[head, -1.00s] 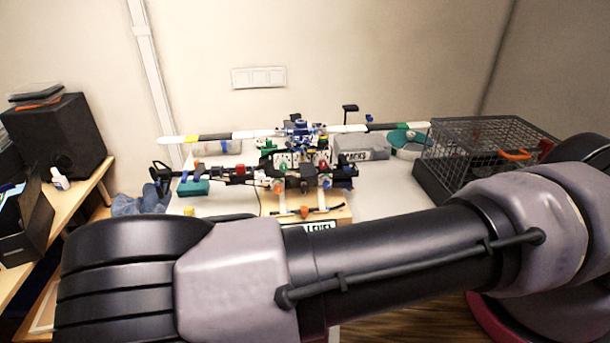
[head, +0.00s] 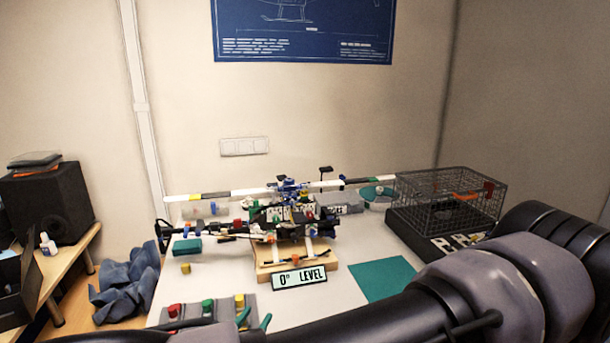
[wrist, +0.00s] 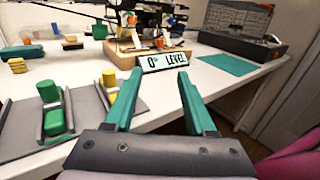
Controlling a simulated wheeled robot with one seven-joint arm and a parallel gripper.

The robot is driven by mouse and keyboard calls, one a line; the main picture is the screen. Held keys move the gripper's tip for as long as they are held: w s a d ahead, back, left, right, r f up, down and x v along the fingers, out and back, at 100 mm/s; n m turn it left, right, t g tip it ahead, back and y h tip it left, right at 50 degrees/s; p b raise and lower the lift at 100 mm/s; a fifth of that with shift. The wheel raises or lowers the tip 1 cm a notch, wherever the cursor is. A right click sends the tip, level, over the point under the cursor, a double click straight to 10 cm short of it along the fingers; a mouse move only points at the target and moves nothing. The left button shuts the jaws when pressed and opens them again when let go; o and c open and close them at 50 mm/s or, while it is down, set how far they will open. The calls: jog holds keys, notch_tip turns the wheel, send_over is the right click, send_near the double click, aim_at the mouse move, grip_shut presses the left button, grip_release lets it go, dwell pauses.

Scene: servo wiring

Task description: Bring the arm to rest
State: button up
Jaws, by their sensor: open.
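My gripper (wrist: 160,103) shows in the wrist view with two teal fingers spread apart and nothing between them. In the head view only its teal fingertips (head: 254,319) show at the bottom edge, beside the connector rack. My arm crosses the bottom right of the head view. A model helicopter (head: 285,218) stands on a wooden block (head: 263,272) on the white table (head: 215,267). A sign reading "0° LEVEL" (head: 299,278) leans at the block's front; it also shows in the wrist view (wrist: 163,61), beyond the fingers.
A grey rack (head: 221,311) with red, green and yellow pieces lies at the table's front left. A wire cage (head: 450,196) stands at the right. A teal mat (head: 383,279) lies before it. A small yellow block (head: 186,268) and teal block (head: 187,246) sit at the left.

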jog(key=w+d+r+m+g+y, duration=0.1)
jog(key=w+d+r+m+g, duration=0.4)
jog(key=d+r+m+g, duration=0.5)
jog(key=w+d+r+m+g+y, duration=0.1)
jog(key=w+d+r+m+g, duration=0.55)
jog(key=r+m, duration=0.75)
jog(key=s+d+r+m+t+y, duration=0.3)
jog(key=s+d+r+m, duration=0.2)
jog(key=d+r, duration=0.5)
jog(key=s+d+r+m+t+y, duration=0.3)
jog(key=s+d+r+m, duration=0.2)
jog(key=d+r, duration=0.5)
notch_tip(320, 180, up, 3)
jog(key=shift+s+r+m+t, duration=0.1)
jog(key=shift+s+m+t, duration=0.2)
jog(key=shift+m, duration=0.8)
